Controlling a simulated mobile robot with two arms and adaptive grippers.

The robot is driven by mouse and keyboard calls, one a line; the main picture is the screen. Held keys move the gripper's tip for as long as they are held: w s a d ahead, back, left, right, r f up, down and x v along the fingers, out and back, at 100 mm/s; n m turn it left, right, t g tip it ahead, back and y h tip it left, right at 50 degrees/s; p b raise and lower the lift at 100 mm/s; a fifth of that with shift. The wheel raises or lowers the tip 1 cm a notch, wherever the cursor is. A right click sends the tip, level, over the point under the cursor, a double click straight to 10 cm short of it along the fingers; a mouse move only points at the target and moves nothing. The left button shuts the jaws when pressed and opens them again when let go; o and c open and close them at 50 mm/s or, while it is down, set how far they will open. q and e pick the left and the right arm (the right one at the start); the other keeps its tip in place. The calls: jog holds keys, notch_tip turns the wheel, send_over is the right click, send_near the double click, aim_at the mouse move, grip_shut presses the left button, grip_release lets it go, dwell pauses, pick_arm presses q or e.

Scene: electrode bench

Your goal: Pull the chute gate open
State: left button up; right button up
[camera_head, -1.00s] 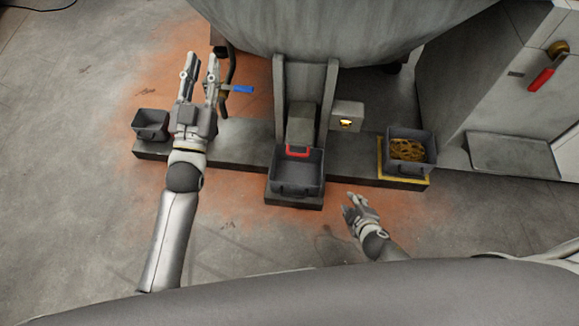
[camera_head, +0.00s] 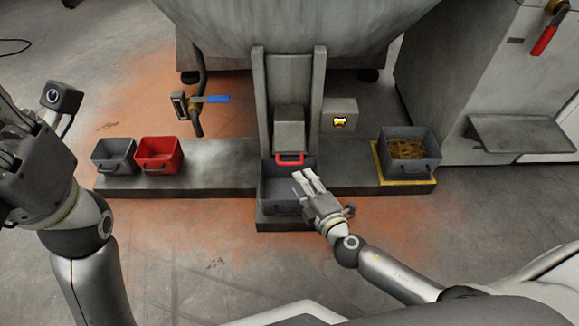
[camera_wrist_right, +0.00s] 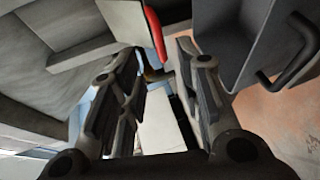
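The chute (camera_head: 262,95) stands in the middle of the head view, with a grey gate block (camera_head: 289,130) between its two side rails. The gate's red handle (camera_head: 290,159) is at the block's lower front edge, above a dark grey bin (camera_head: 278,190). My right gripper (camera_head: 304,175) is just in front of the handle, over the bin. In the right wrist view its fingers (camera_wrist_right: 157,50) are spread, with the red handle (camera_wrist_right: 155,35) near the tips and no clear grip on it. My left gripper (camera_head: 15,125) is at the left edge, away from the chute, its fingers partly cut off.
A grey bin (camera_head: 101,163) and a red bin (camera_head: 160,166) stand on the ledge at left, near a blue-handled valve (camera_head: 213,99). A small box (camera_head: 339,106) with a yellow light is right of the chute. A bin (camera_head: 425,158) with brownish contents stands further right.

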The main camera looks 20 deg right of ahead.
aim_at(291, 163)
jog(key=b+x, duration=0.2)
jog(key=x, duration=0.7)
jog(key=shift+w, duration=0.15)
grip_shut()
jog(key=shift+f, duration=0.1)
